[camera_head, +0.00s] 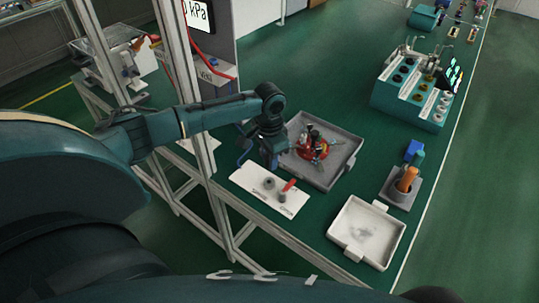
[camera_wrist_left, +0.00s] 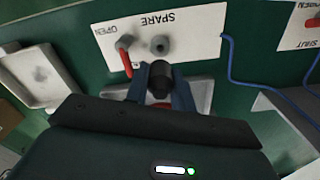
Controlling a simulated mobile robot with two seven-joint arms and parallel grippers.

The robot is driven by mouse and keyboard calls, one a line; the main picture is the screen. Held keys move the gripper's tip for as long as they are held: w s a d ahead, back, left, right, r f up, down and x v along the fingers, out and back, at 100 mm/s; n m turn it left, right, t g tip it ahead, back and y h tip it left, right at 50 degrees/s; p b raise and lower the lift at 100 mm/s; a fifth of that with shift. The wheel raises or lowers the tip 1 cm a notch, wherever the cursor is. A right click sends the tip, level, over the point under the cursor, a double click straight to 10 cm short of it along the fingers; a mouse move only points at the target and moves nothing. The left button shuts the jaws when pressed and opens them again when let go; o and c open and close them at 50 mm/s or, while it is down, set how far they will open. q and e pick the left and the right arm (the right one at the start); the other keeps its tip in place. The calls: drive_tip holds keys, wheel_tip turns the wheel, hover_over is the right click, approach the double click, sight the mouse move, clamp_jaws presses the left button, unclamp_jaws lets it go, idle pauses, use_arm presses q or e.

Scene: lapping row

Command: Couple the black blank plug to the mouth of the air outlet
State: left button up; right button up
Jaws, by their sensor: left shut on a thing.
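My left gripper (camera_head: 270,160) is shut on the black blank plug (camera_wrist_left: 160,78), a short dark cylinder between its two blue fingers in the left wrist view. The plug is hard to make out in the head view. The air outlet (camera_wrist_left: 160,45) is a small grey round fitting on a white panel (camera_wrist_left: 195,22) marked SPARE. In the left wrist view the plug shows just below the outlet's mouth, with a small gap in the picture. Beside the outlet is a valve with a red lever (camera_wrist_left: 126,62), near the word OPEN. My right gripper is not in view.
A grey tray (camera_head: 341,168) with red and dark parts lies beyond the panel. A white tray (camera_head: 343,246) stands at the front right. A metal frame post (camera_head: 195,110) stands by my left arm. A blue hose (camera_wrist_left: 245,84) runs beside the panel.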

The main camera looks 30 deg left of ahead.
use_arm(q)
drive_tip(key=shift+f+b, duration=0.95)
drive_tip(key=shift+f, duration=1.55)
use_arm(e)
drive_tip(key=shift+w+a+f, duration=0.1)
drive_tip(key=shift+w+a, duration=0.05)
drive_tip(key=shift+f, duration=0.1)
use_arm(q)
drive_tip(key=shift+p, duration=0.45)
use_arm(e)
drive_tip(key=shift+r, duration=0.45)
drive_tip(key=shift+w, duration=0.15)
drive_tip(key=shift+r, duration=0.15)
